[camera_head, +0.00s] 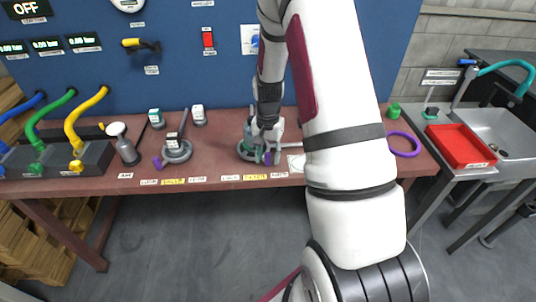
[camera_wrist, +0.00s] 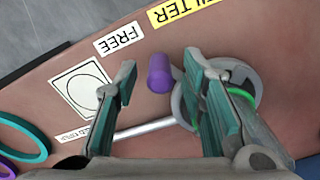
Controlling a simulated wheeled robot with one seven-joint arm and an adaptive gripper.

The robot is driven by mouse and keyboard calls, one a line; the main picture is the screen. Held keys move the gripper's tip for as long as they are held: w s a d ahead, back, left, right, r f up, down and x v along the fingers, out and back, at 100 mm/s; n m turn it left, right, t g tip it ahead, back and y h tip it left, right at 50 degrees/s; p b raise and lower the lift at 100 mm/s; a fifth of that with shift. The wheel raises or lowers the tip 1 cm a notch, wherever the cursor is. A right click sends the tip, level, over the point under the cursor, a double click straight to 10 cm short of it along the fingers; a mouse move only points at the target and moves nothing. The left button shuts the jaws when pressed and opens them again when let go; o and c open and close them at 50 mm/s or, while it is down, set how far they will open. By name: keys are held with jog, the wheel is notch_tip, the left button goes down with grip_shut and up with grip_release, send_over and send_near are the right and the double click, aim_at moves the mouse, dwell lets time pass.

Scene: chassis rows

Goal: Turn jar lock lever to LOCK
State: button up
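My gripper (camera_head: 266,150) is low over the right-hand jar station on the bench. In the wrist view its two teal-padded fingers (camera_wrist: 165,95) are spread apart. A purple lever knob (camera_wrist: 159,72) shows between them, with visible gaps on both sides; its depth relative to the tips is unclear. The knob sits beside a grey round base (camera_wrist: 252,78) with a green ring inside, partly hidden by the right finger. In the head view the purple knob (camera_head: 268,158) is partly covered by my gripper.
A silver rod (camera_wrist: 145,130) runs left from the base. A similar station (camera_head: 177,150) with a purple knob stands to the left, beside small jars (camera_head: 156,118). Purple (camera_head: 403,143) and teal (camera_wrist: 22,138) rings lie to the side. The blue panel (camera_head: 185,75) rises behind.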

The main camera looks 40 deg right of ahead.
grip_shut()
jog(key=shift+a, duration=0.15)
jog(key=a+m, duration=0.1)
jog(key=a+m+b, duration=0.1)
jog(key=m, duration=0.1)
jog(key=shift+w+a, duration=0.2)
jog(key=shift+w, duration=0.15)
jog(key=a+m, duration=0.1)
jog(key=w+a+m, duration=0.1)
jog(key=m, duration=0.1)
jog(key=w+a+m, duration=0.1)
jog(key=m, duration=0.1)
jog(key=w+a+m, duration=0.1)
jog(key=m, duration=0.1)
jog(key=shift+w+a+m+b, duration=0.35)
jog(key=shift+w+m, duration=0.25)
jog(key=shift+m, duration=0.4)
jog(key=shift+w, duration=0.1)
grip_release()
